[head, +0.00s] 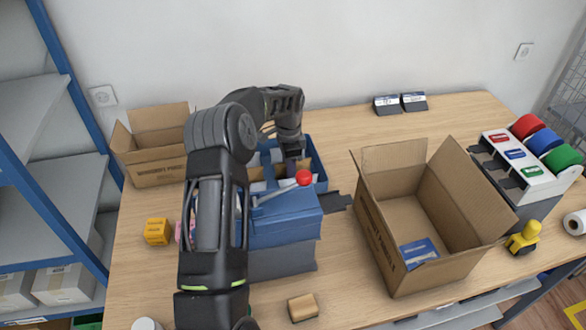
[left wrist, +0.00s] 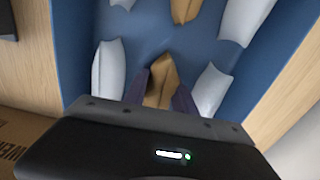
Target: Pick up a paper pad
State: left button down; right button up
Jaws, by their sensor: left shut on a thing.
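My left gripper (head: 290,160) reaches down into a blue bin (head: 319,172) behind the blue machine. In the left wrist view, its two dark fingers (left wrist: 160,94) are shut on a brown paper pad (left wrist: 161,72), one on each side. The pad is still down among the others in the bin (left wrist: 140,30). Another brown piece (left wrist: 186,10) lies beyond it. Several pale grey pads or pillows (left wrist: 108,72) lie around it, apart from the fingers. In the head view the arm and machine hide most of the bin's inside. My right gripper is not in view.
The blue machine with a red-knobbed lever (head: 304,178) stands in front of the bin. An open cardboard box (head: 392,240) is to the right, with a blue-and-white item (head: 419,252) inside. Another open box (head: 152,152) is at left. A small brown box (head: 302,307) lies in front.

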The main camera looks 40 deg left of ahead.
pick_arm(q)
notch_tip(320, 180, up, 10)
jog(key=shift+p, duration=0.35)
dwell(0.4)
